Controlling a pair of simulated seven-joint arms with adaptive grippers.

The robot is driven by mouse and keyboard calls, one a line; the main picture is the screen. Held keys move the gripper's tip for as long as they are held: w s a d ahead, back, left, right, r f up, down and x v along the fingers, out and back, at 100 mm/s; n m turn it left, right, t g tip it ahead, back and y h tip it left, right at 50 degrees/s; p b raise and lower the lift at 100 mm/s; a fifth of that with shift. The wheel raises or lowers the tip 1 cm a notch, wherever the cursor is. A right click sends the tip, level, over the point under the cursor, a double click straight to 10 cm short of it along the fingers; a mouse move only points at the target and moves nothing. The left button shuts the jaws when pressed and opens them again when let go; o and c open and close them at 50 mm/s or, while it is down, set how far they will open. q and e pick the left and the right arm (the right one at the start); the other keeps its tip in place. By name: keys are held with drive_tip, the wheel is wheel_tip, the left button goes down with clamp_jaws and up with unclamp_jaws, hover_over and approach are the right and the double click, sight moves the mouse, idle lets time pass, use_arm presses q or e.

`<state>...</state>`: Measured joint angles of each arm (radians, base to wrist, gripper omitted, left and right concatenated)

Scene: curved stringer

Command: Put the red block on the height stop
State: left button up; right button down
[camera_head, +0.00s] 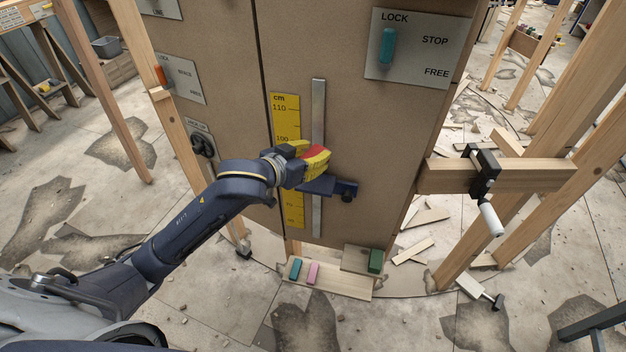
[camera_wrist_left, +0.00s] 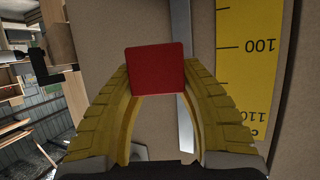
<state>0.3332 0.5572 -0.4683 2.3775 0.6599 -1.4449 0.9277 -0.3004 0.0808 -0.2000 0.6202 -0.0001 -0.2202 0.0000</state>
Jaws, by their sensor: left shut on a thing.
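The red block (camera_head: 314,153) is between the yellow fingers of my left gripper (camera_head: 316,157), which is shut on it. In the left wrist view the red block (camera_wrist_left: 156,68) sits square between the fingertips (camera_wrist_left: 156,78). The height stop is a dark blue bracket (camera_head: 318,186) with a dark knob, on a vertical metal rail (camera_head: 317,215) in front of the brown panel. The gripper and block appear just above the stop; I cannot tell whether block and stop touch. I cannot make out the stop in the wrist view. My right gripper is not in view.
A yellow centimetre scale (camera_head: 285,108) is left of the rail. A ledge (camera_head: 340,286) below holds teal (camera_head: 295,268), pink (camera_head: 313,272) and green blocks (camera_head: 375,260). A LOCK/STOP/FREE plate (camera_head: 425,50) is upper right. A clamp (camera_head: 484,172) grips a beam at right.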

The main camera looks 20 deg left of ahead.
use_arm(q)
drive_tip(key=shift+f, duration=4.5)
drive_tip(key=shift+f, duration=0.15)
drive_tip(key=o, duration=1.2)
drive_tip(key=shift+c, duration=0.2)
